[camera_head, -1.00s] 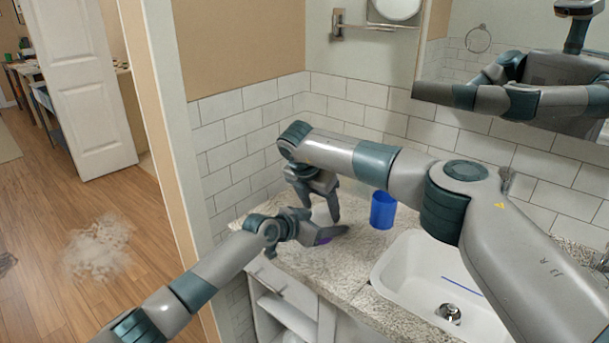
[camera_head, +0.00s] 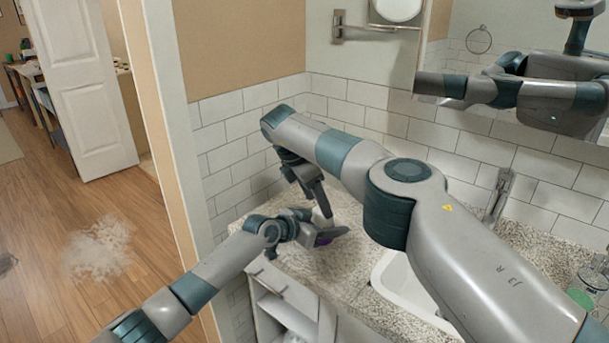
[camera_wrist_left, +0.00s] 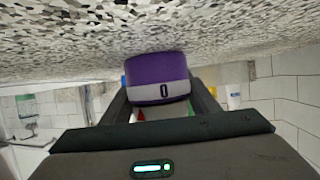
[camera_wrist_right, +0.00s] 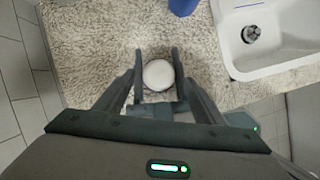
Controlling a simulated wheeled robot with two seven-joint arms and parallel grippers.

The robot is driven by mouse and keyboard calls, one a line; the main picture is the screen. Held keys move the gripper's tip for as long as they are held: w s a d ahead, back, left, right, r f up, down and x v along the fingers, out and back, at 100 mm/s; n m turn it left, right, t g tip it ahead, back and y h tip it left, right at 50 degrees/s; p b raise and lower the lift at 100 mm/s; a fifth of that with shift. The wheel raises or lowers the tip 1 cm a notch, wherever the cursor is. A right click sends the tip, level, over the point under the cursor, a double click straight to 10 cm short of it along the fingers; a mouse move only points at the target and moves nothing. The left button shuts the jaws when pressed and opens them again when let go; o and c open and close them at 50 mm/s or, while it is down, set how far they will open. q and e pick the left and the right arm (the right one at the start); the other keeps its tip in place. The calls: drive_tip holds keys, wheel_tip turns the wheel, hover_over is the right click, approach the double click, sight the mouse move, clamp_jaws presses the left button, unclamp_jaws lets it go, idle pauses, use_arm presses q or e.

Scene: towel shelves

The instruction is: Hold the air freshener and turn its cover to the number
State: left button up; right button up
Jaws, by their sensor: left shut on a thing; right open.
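The air freshener stands on the counter, with a purple base (camera_wrist_left: 156,70) and a white band (camera_wrist_left: 160,93) bearing the number 0 in the left wrist view. My left gripper (camera_head: 328,233) is shut around it from the side, low over the counter; a bit of purple (camera_head: 322,241) shows in the head view. The right wrist view looks down on its round white top (camera_wrist_right: 158,75). My right gripper (camera_wrist_right: 157,58) is open, with one finger on each side of that top. Whether these fingers touch it I cannot tell. The cover's side is mostly hidden.
A white sink (camera_wrist_right: 285,62) is set into the speckled counter (camera_wrist_right: 85,50) to the right. A blue cup (camera_wrist_right: 183,6) stands farther back, hidden in the head view. A tiled wall (camera_head: 235,125) closes off the back, and my right arm crosses above the counter.

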drive_tip(key=v, duration=0.9)
drive_tip(key=shift+d+f, duration=0.1)
